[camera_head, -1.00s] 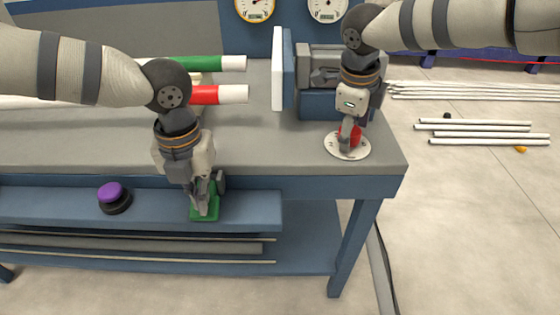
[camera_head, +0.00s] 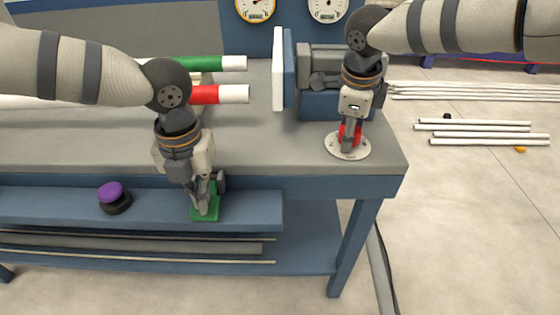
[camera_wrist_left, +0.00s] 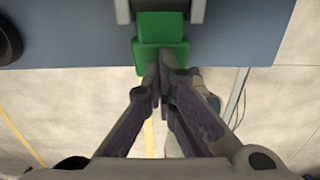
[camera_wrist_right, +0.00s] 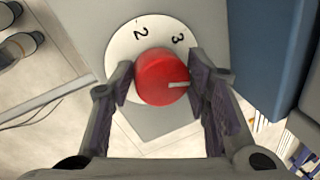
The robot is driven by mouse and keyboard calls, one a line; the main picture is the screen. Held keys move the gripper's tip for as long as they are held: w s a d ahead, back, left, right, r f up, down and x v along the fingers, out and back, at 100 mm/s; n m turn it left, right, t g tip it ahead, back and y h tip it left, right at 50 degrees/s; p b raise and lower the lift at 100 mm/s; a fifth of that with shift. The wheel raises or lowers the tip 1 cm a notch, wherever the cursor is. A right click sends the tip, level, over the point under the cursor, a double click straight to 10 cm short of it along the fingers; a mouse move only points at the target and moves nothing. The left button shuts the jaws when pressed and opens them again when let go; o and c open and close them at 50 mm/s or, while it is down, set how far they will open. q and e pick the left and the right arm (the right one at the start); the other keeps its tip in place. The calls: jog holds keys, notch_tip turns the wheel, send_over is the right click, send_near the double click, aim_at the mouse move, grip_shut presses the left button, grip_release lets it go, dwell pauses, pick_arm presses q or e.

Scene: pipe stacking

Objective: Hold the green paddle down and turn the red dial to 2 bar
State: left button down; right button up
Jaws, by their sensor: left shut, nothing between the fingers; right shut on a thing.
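The green paddle (camera_head: 205,213) is at the front of the workbench's lower ledge; it also shows in the left wrist view (camera_wrist_left: 160,35). My left gripper (camera_wrist_left: 160,78) is shut and empty, its fingertips against the paddle; I cannot tell how far down the paddle is. The red dial (camera_wrist_right: 160,75) sits on a round white plate (camera_wrist_right: 122,45) marked 2 and 3. Its pale pointer line points right, below the 3 in the right wrist view. My right gripper (camera_wrist_right: 165,85) is shut on the dial, with a finger on each side.
A purple-topped button (camera_head: 111,194) is left of the paddle. A blue vise-like block (camera_head: 318,103) stands behind the dial. Green and red pipes (camera_head: 205,95) lie on the bench. Two gauges (camera_head: 255,9) are at the back; their readings are too small. White pipes (camera_head: 480,130) lie on the floor.

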pick_arm(q)
jog(key=shift+f, duration=0.1)
pick_arm(e)
jog(key=shift+w+d+r+n, duration=0.15)
jog(key=shift+w+d+n, duration=0.1)
jog(key=shift+n, duration=0.45)
jog(key=shift+o, duration=0.3)
jog(key=n+y, duration=0.1)
jog(key=n, duration=0.2)
jog(key=shift+n, duration=0.3)
pick_arm(q)
jog(key=shift+d, duration=0.1)
pick_arm(e)
jog(key=n+y, duration=0.1)
jog(key=n, duration=0.2)
jog(key=shift+c, duration=0.3)
jog(key=shift+a+r, duration=0.1)
jog(key=n+y, duration=0.1)
jog(key=n, duration=0.2)
jog(key=shift+a+n, duration=0.1)
jog(key=shift+n, duration=0.3)
